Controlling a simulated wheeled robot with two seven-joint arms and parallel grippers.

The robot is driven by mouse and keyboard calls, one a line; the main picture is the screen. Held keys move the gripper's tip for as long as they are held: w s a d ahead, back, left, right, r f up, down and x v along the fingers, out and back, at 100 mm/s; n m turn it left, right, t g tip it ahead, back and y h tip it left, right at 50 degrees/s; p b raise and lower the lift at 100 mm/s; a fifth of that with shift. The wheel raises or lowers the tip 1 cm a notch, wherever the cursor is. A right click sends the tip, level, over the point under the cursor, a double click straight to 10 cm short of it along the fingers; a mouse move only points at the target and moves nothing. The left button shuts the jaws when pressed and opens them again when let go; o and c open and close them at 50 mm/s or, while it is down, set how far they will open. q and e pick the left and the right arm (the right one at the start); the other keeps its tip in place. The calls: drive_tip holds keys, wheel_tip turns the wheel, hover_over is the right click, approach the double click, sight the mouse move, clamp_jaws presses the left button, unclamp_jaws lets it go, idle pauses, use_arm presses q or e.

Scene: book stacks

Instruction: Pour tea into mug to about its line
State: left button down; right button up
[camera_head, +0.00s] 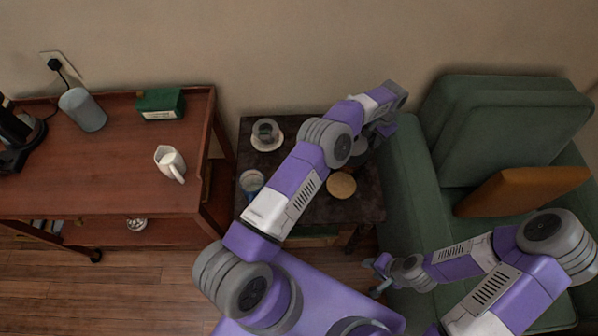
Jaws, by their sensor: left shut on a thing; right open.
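My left gripper (375,141) is over the right back part of the small dark table (305,205). It is shut on a dark thing, mostly hidden by my arm; I cannot tell from this view whether it is a teapot. A blue and white mug (251,182) stands at the table's left front edge, partly beside my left arm; its line and contents are too small to make out. My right gripper (381,278) is open and empty, low in front of the green armchair.
A round tan disc (341,185) lies on the dark table. The reddish wooden cart (100,180) at left holds a white pitcher (171,161), a green box (160,104), a grey cylinder (83,110) and a black appliance (14,135). The green armchair (420,190) stands close at right.

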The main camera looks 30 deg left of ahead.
use_arm(q)
drive_tip(key=shift+r, duration=0.1)
drive_tip(key=shift+w+a+b, duration=0.4)
drive_tip(key=shift+a+b, duration=0.3)
drive_tip(key=shift+b, duration=0.1)
drive_tip(key=shift+a, duration=0.2)
